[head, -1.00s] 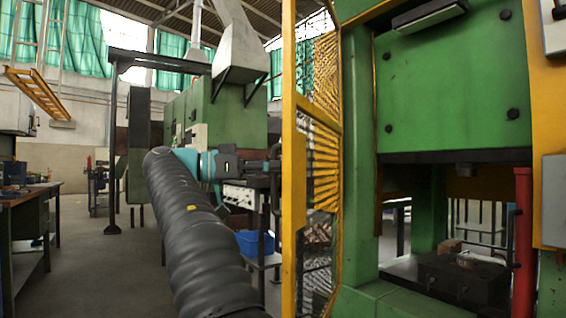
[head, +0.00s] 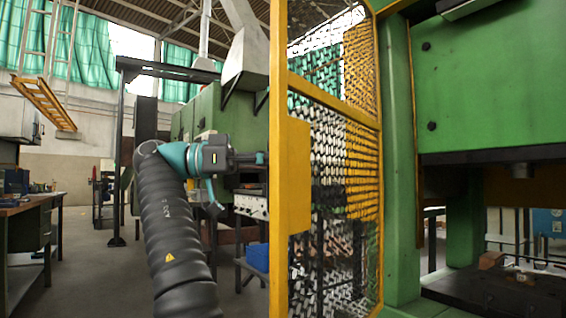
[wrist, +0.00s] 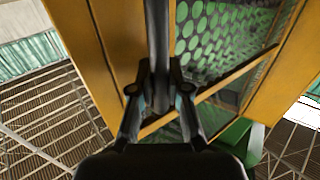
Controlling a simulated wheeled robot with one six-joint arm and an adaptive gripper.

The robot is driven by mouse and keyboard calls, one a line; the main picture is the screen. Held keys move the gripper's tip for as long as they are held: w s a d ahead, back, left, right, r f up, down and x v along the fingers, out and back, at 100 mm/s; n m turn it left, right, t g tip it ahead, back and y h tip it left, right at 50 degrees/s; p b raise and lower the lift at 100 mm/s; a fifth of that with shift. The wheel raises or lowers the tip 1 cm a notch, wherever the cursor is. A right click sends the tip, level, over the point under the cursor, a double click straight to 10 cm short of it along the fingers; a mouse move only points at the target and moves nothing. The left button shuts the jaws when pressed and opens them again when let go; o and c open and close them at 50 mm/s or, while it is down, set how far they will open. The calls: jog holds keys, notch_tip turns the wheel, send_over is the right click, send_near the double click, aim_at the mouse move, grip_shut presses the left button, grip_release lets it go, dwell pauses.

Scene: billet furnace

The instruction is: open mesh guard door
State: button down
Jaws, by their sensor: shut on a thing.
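The mesh guard door (head: 290,150) has a yellow frame and perforated mesh panels (head: 345,170). It stands at an angle out from the left side of the green press, in the middle of the head view. In the wrist view its yellow frame (wrist: 75,35) and mesh (wrist: 205,30) fill the top. My gripper (wrist: 160,88) is shut on a dark vertical bar handle (wrist: 157,35) of the door. In the head view my gripper (head: 258,159) reaches the door's left edge from the left. The handle is hidden there behind the yellow frame.
The green press (head: 490,95) stands at right, with a dark lower bed (head: 480,295). Grey floor (head: 95,275) is clear on the left.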

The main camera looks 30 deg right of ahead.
jog(key=shift+w+a+f, duration=0.15)
jog(key=shift+w+f, duration=0.2)
jog(key=shift+f, duration=0.15)
jog(key=c, duration=1.1)
grip_release()
jog(key=shift+c, duration=0.2)
jog(key=shift+r, duration=0.1)
jog(key=shift+s, duration=0.1)
jog(key=shift+r, duration=0.1)
